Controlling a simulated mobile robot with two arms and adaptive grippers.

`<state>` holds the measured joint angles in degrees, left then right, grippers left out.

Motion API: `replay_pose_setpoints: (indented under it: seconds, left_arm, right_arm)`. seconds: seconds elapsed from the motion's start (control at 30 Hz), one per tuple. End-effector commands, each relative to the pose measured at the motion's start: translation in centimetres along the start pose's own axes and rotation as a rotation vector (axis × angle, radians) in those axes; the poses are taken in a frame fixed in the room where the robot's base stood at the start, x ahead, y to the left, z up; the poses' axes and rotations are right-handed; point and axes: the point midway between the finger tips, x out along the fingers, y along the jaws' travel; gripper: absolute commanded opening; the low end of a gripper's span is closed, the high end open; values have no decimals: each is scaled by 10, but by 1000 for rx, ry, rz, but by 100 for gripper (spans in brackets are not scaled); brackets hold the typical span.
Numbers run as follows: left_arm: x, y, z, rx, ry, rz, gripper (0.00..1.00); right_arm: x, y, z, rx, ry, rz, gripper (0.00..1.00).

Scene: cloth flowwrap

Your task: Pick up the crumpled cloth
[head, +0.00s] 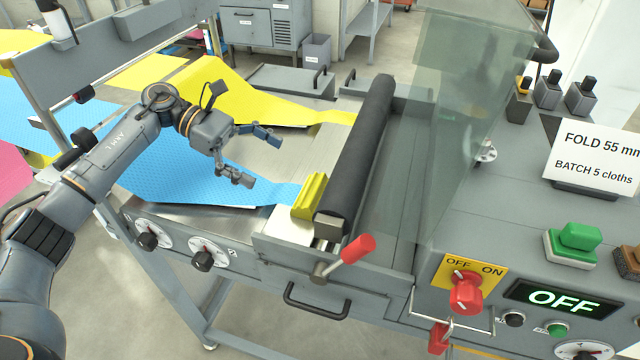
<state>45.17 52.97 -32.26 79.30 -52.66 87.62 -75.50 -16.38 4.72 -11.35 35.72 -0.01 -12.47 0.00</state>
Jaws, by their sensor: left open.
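A small bunched yellow piece with ridges (309,196), which looks like the crumpled cloth, lies at the near end of the black roller (362,150), beside the end of the blue cloth web (205,175). My left gripper (262,160) is open and empty, with its two fingers spread. It is in view above the machine bed and the blue web, up and left of the yellow piece and apart from it. My right gripper is not in view.
A yellow web (225,95) runs to the roller's far part. A clear guard (470,110) stands right of the roller. A red-knobbed lever (357,249) sticks up at the front. The panel has a red switch (466,292) and a display (563,299) reading OFF.

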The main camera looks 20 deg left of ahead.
Motion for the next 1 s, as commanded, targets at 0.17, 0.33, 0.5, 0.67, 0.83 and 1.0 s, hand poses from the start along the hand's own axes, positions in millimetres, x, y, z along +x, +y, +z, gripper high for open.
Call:
replay_pose_setpoints:
  seconds: [0.17,0.33,0.5,0.67,0.83,1.0]
  left_arm:
    - [36,-1,4,-1,-2,-4,100]
    - [58,-1,2,-1,-1,-2,100]
    - [68,-1,2,-2,-2,-2,100]
    - [89,-4,1,-3,-3,-3,100]
    - [111,-3,-2,-2,-2,-1,100]
    - [115,-3,-5,-1,-1,0,100]
  right_arm:
    - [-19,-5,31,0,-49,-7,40]
    - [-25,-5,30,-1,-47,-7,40]
    - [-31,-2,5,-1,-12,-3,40]
    - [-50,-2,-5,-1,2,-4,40]
    - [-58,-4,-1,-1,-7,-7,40]
    - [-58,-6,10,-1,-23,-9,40]
